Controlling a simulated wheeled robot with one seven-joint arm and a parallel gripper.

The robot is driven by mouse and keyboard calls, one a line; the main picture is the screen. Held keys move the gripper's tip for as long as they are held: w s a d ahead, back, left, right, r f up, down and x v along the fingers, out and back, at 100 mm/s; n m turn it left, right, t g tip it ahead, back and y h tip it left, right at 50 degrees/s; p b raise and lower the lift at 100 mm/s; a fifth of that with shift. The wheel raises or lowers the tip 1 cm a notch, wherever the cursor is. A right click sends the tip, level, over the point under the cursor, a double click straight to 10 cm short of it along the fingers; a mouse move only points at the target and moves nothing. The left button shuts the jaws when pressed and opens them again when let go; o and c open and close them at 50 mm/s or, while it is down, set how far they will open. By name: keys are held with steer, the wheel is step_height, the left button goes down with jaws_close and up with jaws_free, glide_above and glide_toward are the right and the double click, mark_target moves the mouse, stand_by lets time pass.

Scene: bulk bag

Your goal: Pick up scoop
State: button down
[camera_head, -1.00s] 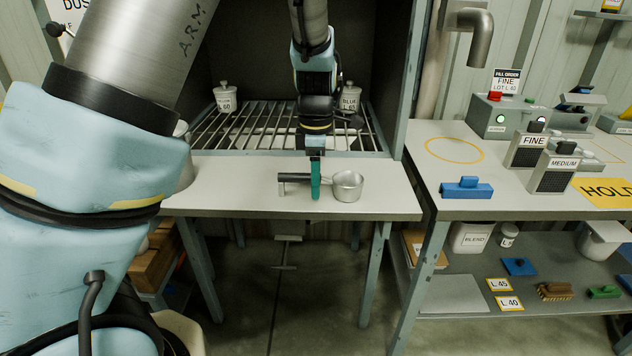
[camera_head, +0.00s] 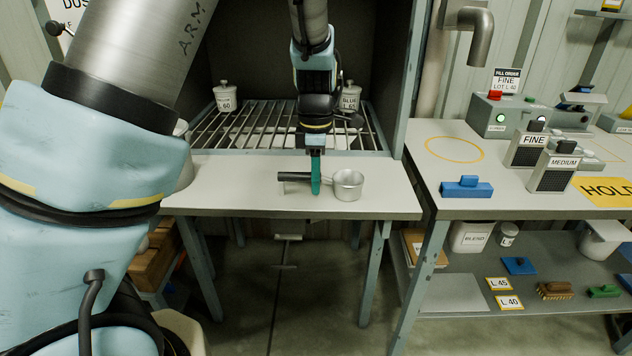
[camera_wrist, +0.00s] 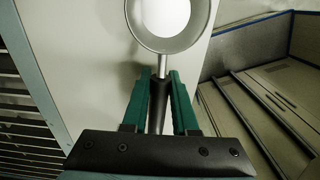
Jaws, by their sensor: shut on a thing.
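The scoop (camera_head: 347,185) is a small round metal cup with a thin metal neck and a dark handle. It is at the light bench top in front of the grated hood, with its handle pointing left in the head view. My gripper (camera_head: 315,188) has teal fingers and is shut on the handle, pointing down. In the wrist view the scoop's cup (camera_wrist: 172,18) is beyond the fingertips, and the dark handle runs between the teal fingers of my gripper (camera_wrist: 160,90). Whether the scoop touches the bench is hard to tell.
The bench top (camera_head: 230,195) is clear around the scoop. Lidded pots (camera_head: 225,97) stand on the grate (camera_head: 245,125) behind. The right table holds a blue block (camera_head: 466,188), a FINE box (camera_head: 527,148), a MEDIUM box (camera_head: 553,175) and a control box (camera_head: 500,115).

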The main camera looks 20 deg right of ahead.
step_height(320, 180, up, 10)
steer(key=shift+b, duration=0.65)
stand_by(0.3)
